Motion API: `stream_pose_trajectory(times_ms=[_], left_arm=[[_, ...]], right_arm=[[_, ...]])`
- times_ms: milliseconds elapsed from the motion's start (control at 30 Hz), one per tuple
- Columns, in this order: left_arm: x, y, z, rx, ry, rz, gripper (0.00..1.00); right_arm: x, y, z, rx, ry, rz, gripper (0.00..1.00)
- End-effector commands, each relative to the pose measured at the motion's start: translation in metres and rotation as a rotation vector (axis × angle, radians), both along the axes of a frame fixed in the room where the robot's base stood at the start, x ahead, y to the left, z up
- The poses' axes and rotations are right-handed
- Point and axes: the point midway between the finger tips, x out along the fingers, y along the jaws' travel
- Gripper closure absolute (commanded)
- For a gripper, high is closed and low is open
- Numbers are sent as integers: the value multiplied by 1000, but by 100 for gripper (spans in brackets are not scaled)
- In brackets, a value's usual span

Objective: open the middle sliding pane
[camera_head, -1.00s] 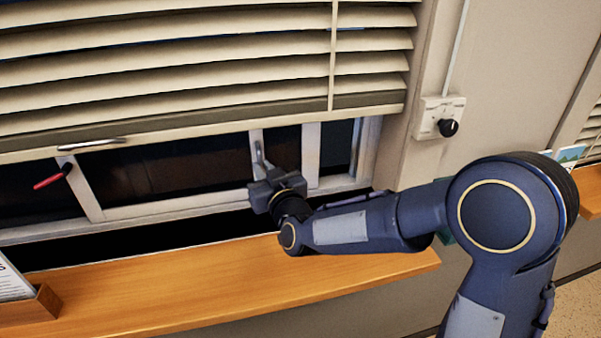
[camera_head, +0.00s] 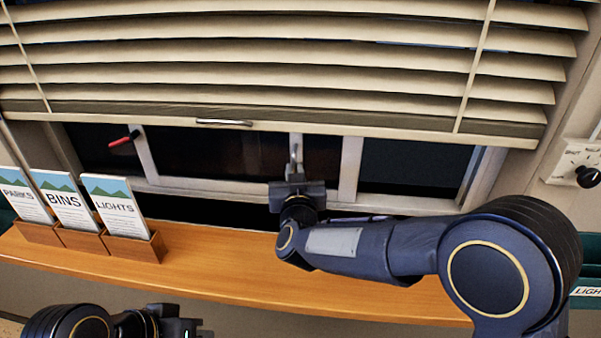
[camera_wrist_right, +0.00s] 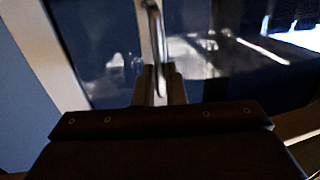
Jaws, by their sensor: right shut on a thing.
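The window's middle sliding pane (camera_head: 225,153) shows below the lowered blind, dark glass in a pale frame. A grey upright handle (camera_head: 294,154) stands on its pale stile. My right gripper (camera_head: 293,178) is at this handle; in the right wrist view, the fingers (camera_wrist_right: 160,88) are shut around the lower part of the bright metal handle (camera_wrist_right: 154,35). Another pale upright (camera_head: 350,168) stands right of the gripper, with a wide dark stretch between it and the right window frame (camera_head: 483,178). My left gripper (camera_head: 188,327) shows partly at the bottom left, away from the window; its fingers are unclear.
The slatted blind (camera_head: 250,82) hangs over the upper window, with a bar handle (camera_head: 224,122) on its bottom rail. A red-tipped handle (camera_head: 124,139) is at the left. A wooden sill (camera_head: 215,262) runs below, with leaflet holders (camera_head: 135,246) on its left. A knobbed control box (camera_head: 577,170) is at right.

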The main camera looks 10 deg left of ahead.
Motion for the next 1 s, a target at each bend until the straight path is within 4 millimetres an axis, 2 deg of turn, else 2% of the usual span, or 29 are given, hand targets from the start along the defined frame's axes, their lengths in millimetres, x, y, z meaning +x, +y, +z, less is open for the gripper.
stream_pose_trajectory(times_ms=[133, 167, 333, 667, 1000], left_arm=[[0, 0, 0, 0, 0, 0, 100], [0, 0, 0, 0, 0, 0, 100], [0, 0, 0, 0, 0, 0, 100], [0, 0, -2, 0, 0, 0, 100], [0, 0, -17, 0, 0, 0, 100]], right_arm=[[0, 1, 1, 0, -2, 2, 100], [0, 1, 1, 0, -2, 2, 88], [0, 0, 1, 0, -2, 1, 68], [-4, -1, 0, 0, -2, 1, 68], [-56, -13, -1, 1, -3, 2, 68]])
